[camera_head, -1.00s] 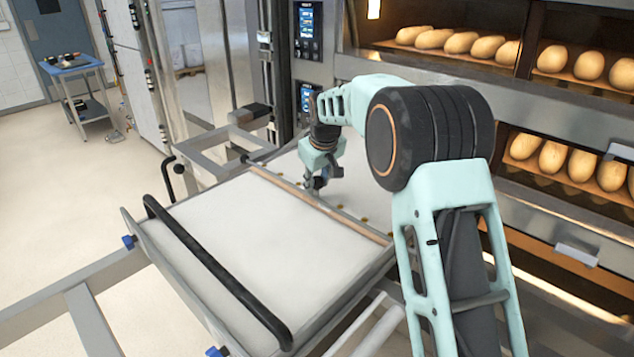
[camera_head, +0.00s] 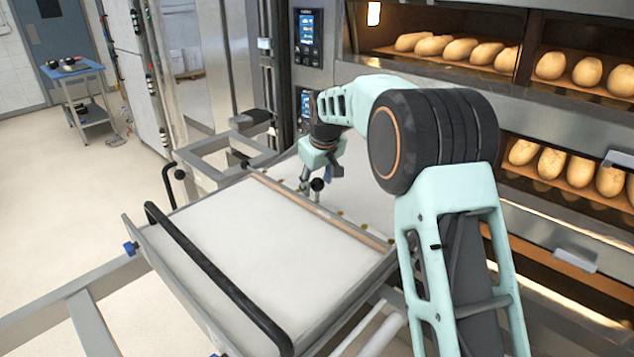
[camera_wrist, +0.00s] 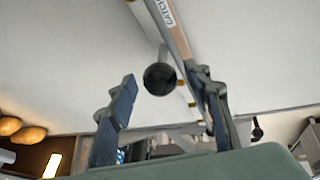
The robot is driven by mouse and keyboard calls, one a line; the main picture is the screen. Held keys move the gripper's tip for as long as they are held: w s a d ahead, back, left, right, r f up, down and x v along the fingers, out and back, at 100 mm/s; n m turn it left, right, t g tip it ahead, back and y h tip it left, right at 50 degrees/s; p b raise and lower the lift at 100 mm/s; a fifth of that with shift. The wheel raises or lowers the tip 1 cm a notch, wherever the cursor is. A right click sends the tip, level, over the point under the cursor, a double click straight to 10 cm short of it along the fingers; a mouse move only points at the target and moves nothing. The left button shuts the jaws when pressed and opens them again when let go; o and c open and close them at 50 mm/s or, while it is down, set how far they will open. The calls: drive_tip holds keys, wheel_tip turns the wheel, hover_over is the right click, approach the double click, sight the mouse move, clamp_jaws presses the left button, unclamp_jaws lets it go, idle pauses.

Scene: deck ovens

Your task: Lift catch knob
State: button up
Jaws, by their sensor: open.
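The catch knob (camera_head: 317,184) is a small black ball on a short stem at the wooden-edged bar across the loader's white bed. In the wrist view the knob (camera_wrist: 160,79) shows between the tips of my two fingers, with visible space on both sides. A "CATCH" label (camera_wrist: 168,12) is on the bar near it. My gripper (camera_head: 320,177) is open and empty, pointing down at the knob from above. Whether the ball lies at fingertip depth or a little beyond, I cannot tell.
A black handle bar (camera_head: 215,276) runs along the near-left side of the loader bed (camera_head: 250,240). A black-tipped lever (camera_head: 168,183) stands at its far-left corner. Deck ovens with loaves (camera_head: 550,162) are on the right. A blue trolley (camera_head: 75,69) stands far left on open floor.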

drive_tip(key=v, duration=1.2)
